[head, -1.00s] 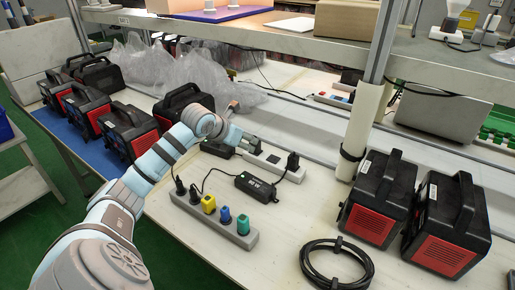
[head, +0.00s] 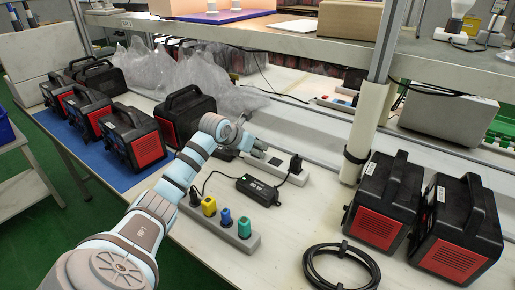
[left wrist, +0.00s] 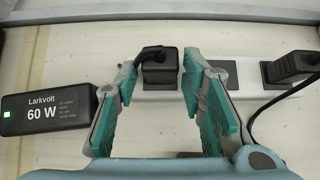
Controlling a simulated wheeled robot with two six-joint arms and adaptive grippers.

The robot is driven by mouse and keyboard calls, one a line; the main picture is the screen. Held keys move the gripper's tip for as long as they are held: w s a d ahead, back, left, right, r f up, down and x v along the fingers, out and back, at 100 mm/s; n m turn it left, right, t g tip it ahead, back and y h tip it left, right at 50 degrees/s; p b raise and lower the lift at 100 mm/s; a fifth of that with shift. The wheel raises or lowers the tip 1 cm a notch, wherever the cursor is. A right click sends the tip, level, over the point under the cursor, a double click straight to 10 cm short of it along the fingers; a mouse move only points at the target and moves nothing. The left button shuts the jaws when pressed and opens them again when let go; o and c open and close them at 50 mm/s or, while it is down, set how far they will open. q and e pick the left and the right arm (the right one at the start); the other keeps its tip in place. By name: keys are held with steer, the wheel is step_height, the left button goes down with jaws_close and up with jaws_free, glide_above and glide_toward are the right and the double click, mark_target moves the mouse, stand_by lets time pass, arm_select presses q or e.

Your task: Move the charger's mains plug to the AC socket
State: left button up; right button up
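My left gripper (head: 258,148) is over the left part of a white socket strip (head: 292,178). In the left wrist view its teal-padded fingers (left wrist: 160,85) are apart, with a black plug (left wrist: 160,68) on the strip between them at the tips; contact is unclear. A cable leaves that plug to the left. A dark square socket face (left wrist: 222,73) lies right of it, then a second black plug (left wrist: 290,68). A Larkvolt 60 W charger (left wrist: 45,112) with a green light lies at left. Another black adapter (head: 258,190) lies in front of the strip. My right gripper is out of view.
A grey strip (head: 225,222) with black, yellow, blue and green plugs lies in front. A coiled black cable (head: 342,270) lies near the front edge. Black-red power stations (head: 385,205) stand at right and more at left. A post (head: 362,130) rises behind.

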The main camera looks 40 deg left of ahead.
arm_select(q)
jaws_close()
steer(key=shift+r, duration=0.2)
stand_by(0.5)
steer(key=shift+r, duration=0.1)
